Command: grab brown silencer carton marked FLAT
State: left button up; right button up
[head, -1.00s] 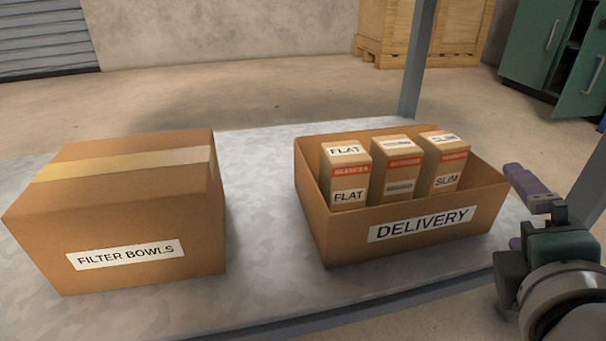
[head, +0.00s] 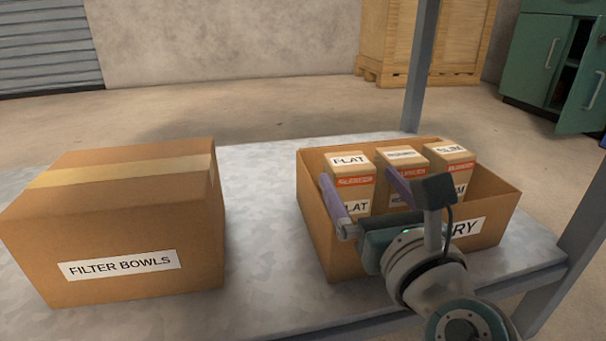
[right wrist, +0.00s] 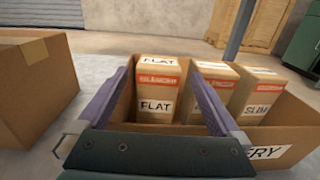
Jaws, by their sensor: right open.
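The brown carton marked FLAT (head: 350,177) stands upright at the left end of the open delivery box (head: 318,222). It has a red band and white labels. In the right wrist view the FLAT carton (right wrist: 158,90) shows between the two purple fingers, beyond them. My right gripper (head: 362,188) is open and empty, over the front of the box and in front of the FLAT carton. It hides part of the box's front label. My left gripper is not in view.
A middle carton (head: 402,163) and a SLIM carton (head: 452,168) stand to the right in the same box. A closed FILTER BOWLS box (head: 115,235) sits at the left of the grey table (head: 260,200). A metal post (head: 420,70) rises behind.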

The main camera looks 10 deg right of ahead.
aim_at(356, 175)
jog(key=w+b, duration=0.1)
jog(key=w, duration=0.2)
jog(key=shift+w+a, duration=0.1)
jog(key=shift+w, duration=0.1)
jog(key=shift+s, duration=0.2)
jog(key=c, duration=0.4)
grip_shut()
jog(key=shift+r, duration=0.1)
